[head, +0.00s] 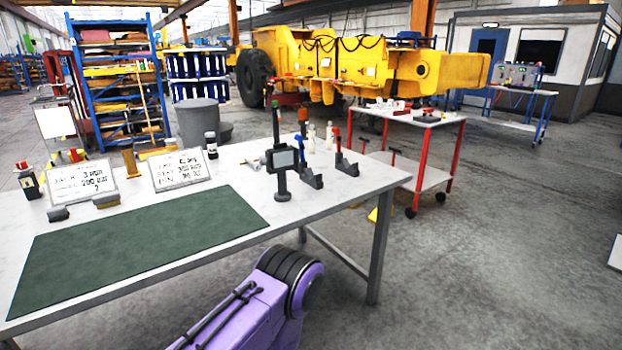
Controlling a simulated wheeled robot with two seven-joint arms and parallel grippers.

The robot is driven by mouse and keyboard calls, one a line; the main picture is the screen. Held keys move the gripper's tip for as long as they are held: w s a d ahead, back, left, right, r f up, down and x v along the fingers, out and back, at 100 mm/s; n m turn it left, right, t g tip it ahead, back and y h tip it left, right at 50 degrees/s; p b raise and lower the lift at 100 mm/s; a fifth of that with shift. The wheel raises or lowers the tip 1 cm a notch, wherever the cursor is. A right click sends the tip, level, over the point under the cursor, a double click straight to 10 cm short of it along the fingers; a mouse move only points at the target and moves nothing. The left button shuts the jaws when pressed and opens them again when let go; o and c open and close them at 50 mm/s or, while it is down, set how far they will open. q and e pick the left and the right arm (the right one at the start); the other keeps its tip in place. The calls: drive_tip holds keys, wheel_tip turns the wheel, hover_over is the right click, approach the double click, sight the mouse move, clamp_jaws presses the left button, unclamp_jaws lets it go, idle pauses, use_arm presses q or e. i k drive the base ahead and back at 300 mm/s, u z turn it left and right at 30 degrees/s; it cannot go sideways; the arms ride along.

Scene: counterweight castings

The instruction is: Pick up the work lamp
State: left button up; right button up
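A dark upright item with a rectangular grey face on a short stem and a small foot (282,168) stands on the workbench (330,202), right of the green mat (140,240). It looks most like the work lamp, but I cannot tell for sure from this view. It stands upright and nothing holds it. Neither of my grippers is in view.
Two white boards with writing (82,182) (181,169) stand behind the mat. Clamp-like tools with red and blue handles (345,162) and small pale bottles (311,138) are near the lamp-like item. A red-legged cart (412,122) stands behind. The mat is bare.

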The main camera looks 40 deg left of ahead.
sight(282, 196)
drive_tip(key=u, duration=0.2)
drive_tip(key=i, duration=0.65)
drive_tip(key=u, duration=0.55)
